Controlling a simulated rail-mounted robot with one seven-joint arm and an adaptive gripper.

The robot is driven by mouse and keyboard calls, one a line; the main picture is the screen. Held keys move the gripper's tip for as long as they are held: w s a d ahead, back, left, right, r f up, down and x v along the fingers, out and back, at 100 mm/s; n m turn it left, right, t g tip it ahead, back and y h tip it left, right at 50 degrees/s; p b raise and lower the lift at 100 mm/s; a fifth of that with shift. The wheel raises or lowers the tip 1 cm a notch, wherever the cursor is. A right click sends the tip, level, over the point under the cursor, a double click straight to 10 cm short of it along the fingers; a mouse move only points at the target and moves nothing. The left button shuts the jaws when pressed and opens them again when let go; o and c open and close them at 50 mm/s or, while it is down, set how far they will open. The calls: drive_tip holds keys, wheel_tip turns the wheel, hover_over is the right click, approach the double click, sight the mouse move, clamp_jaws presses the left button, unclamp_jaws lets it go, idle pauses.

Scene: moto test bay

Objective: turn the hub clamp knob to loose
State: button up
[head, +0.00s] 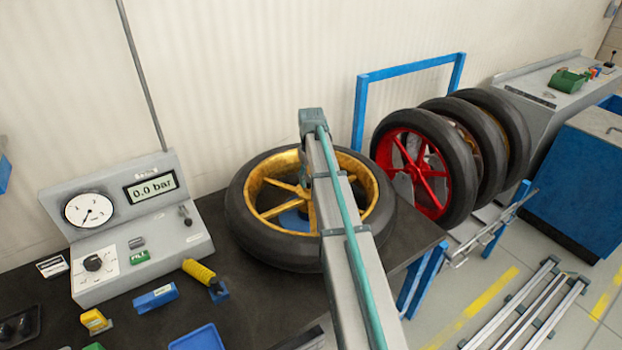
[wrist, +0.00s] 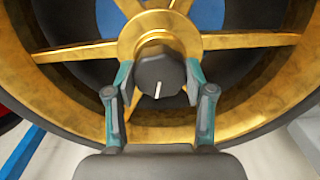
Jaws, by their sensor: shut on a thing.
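A gold-spoked wheel with a black tyre (head: 247,222) lies flat on the dark bench. In the wrist view the dark hub clamp knob (wrist: 158,78) sits at the centre of the gold hub (wrist: 158,30). A white mark on the knob points toward the bottom of the picture. My gripper (wrist: 160,88) has one finger on each side of the knob and is shut on it. In the head view my arm covers the hub, so the knob and fingertips are hidden there.
A grey gauge console (head: 150,225) reading 0.0 bar stands left of the wheel. A yellow-handled tool (head: 199,271), a blue block (head: 156,298) and a blue tray (head: 199,338) lie in front. Several wheels, including a red-spoked one (head: 411,170), stand in a rack at right.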

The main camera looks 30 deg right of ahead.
drive_tip(key=shift+n, duration=1.2)
drive_tip(key=o, duration=1.2)
drive_tip(key=shift+c, duration=0.2)
drive_tip(key=shift+r, duration=0.1)
wheel_tip(320, 180, up, 12)
drive_tip(key=shift+f, duration=0.2)
wheel_tip(320, 180, down, 12)
drive_tip(key=shift+r, duration=0.1)
